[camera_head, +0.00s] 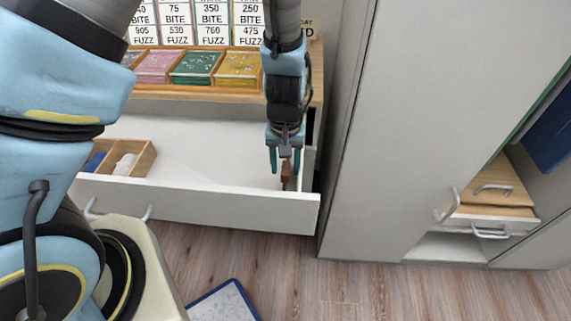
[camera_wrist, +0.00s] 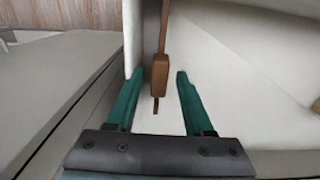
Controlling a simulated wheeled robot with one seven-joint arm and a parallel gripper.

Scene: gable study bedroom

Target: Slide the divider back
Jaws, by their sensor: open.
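A white drawer (camera_head: 200,199) stands open below the counter. A thin brown divider (camera_wrist: 165,28) with a thicker brown block (camera_wrist: 160,75) on it is in the drawer, near one side wall. In the head view the brown piece (camera_head: 286,178) shows only partly, at the drawer's right end behind the front panel. My gripper (camera_head: 285,165) points down over that end, with its green fingers apart. In the wrist view my gripper (camera_wrist: 158,76) has the block in line with the gap between its fingertips. I cannot tell how far below the tips it is.
A wooden box (camera_head: 136,157) with blue and white items sits at the drawer's left. The drawer's middle is bare. A counter organizer (camera_head: 130,80) holds colored card stacks above. A tall grey cabinet (camera_head: 385,130) stands close on the right. A blue-edged board (camera_head: 225,300) lies on the floor.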

